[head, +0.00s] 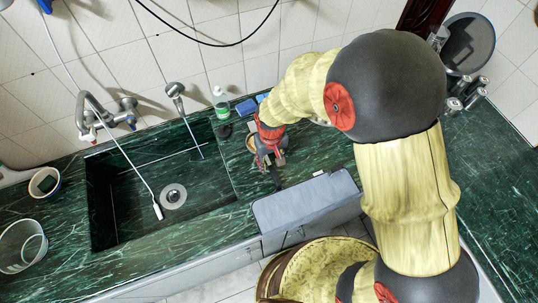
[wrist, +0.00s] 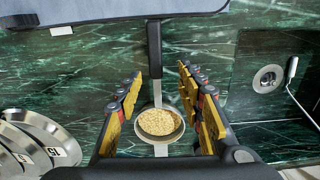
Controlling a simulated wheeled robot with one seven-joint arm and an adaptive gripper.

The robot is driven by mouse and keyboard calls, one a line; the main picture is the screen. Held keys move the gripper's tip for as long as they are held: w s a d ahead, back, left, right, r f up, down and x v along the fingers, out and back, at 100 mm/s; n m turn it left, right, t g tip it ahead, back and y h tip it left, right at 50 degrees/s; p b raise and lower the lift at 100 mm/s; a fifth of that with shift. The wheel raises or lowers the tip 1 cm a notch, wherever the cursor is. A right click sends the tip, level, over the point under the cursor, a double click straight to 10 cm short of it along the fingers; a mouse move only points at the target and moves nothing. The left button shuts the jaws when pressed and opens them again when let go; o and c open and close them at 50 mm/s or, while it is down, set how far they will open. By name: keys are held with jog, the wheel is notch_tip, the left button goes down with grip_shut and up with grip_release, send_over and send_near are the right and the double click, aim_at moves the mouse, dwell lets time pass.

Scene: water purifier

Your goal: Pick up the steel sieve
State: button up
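The steel sieve (wrist: 160,123) has a round bowl with golden mesh, a bright rim and a long handle with a dark grip. It lies on the green marble counter. My gripper (wrist: 160,82) is open, with one finger on each side of the sieve in the wrist view. Nothing is held between the fingers, and I cannot tell how far above the sieve they are. In the head view my gripper (head: 268,158) hangs over the sieve and hides most of it; an edge of the bowl (head: 250,143) and the dark handle end (head: 276,181) show.
A sink (head: 150,190) with taps lies to the left. A grey-blue box-like object (head: 305,205) stands near the counter's front edge, close to the sieve handle. A green-labelled bottle (head: 221,104) and blue sponges (head: 246,107) stand behind. Steel discs (wrist: 35,145) lie at the wrist view's left.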

aim_at(272, 169)
jog(key=f, duration=0.2)
jog(key=f+b, duration=0.1)
jog(key=f, duration=0.3)
jog(key=shift+w+d+f, duration=0.1)
jog(key=shift+d+f, duration=0.2)
jog(key=shift+f, duration=0.05)
jog(key=shift+c, duration=0.8)
jog(key=c, duration=0.7)
grip_shut()
